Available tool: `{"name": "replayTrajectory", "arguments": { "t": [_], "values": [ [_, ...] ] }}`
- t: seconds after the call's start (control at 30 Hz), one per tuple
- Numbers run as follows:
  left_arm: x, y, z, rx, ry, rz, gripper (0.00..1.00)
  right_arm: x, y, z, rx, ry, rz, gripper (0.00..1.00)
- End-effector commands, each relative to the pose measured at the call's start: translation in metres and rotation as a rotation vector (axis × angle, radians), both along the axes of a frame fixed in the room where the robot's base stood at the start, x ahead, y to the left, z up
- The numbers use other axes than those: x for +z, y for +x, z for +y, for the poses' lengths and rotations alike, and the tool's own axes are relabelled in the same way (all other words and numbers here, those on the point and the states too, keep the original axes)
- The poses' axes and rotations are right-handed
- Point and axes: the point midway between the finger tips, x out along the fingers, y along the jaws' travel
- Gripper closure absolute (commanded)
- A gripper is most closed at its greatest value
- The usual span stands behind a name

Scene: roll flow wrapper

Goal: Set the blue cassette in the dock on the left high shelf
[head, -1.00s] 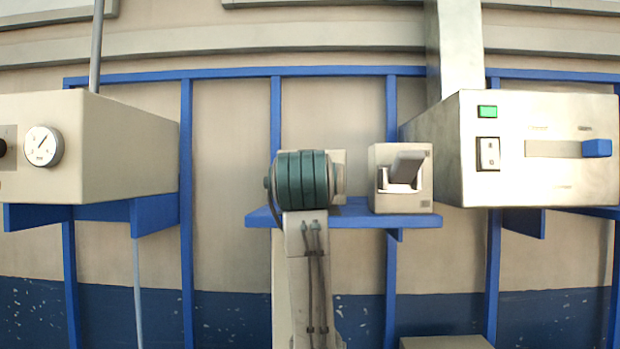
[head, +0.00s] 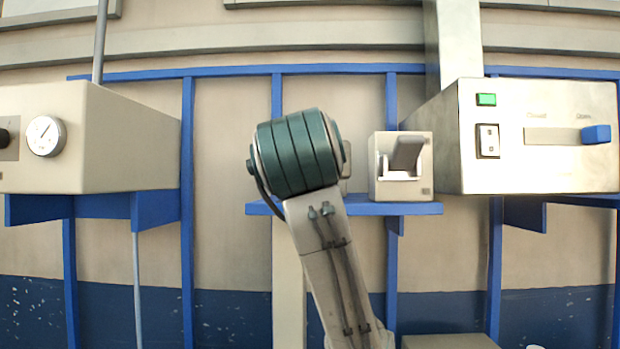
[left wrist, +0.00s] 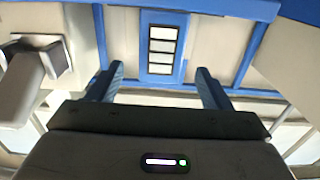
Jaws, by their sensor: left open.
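In the left wrist view my left gripper (left wrist: 160,72) is open, with a blue finger on each side. Between and beyond the fingers is a blue panel with several pale windows (left wrist: 162,45), which looks like the blue cassette. Gaps show between it and both fingers; whether it sits in a dock I cannot tell. In the head view my arm's teal joint covers part of the small blue middle shelf (head: 400,209), and the left gripper is hidden there. A pale block (head: 346,168) shows partly behind the joint. My right gripper is not in view.
A pale lever box (head: 402,188) stands on the shelf's right end. A box with a gauge (head: 120,140) is at the left. A box with a green light and a blue-knobbed slider (head: 540,165) is at the right. Blue posts line the wall.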

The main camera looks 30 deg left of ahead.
Motion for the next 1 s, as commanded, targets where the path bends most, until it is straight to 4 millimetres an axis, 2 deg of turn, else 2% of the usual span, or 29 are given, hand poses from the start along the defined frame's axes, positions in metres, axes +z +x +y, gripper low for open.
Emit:
{"name": "replayTrajectory", "arguments": {
  "t": [0.1, 0.27, 1.0],
  "values": [
    [-0.001, -0.013, -0.009, -0.002, 0.0, -0.002, 0.27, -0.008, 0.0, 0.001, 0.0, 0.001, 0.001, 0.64],
    [0.0, -0.021, -0.013, -0.001, 0.0, 0.0, 0.27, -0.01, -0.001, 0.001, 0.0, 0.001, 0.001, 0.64],
    [0.0, -0.021, -0.013, 0.001, 0.0, 0.001, 0.27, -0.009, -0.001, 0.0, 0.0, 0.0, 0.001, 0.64]
  ]
}}
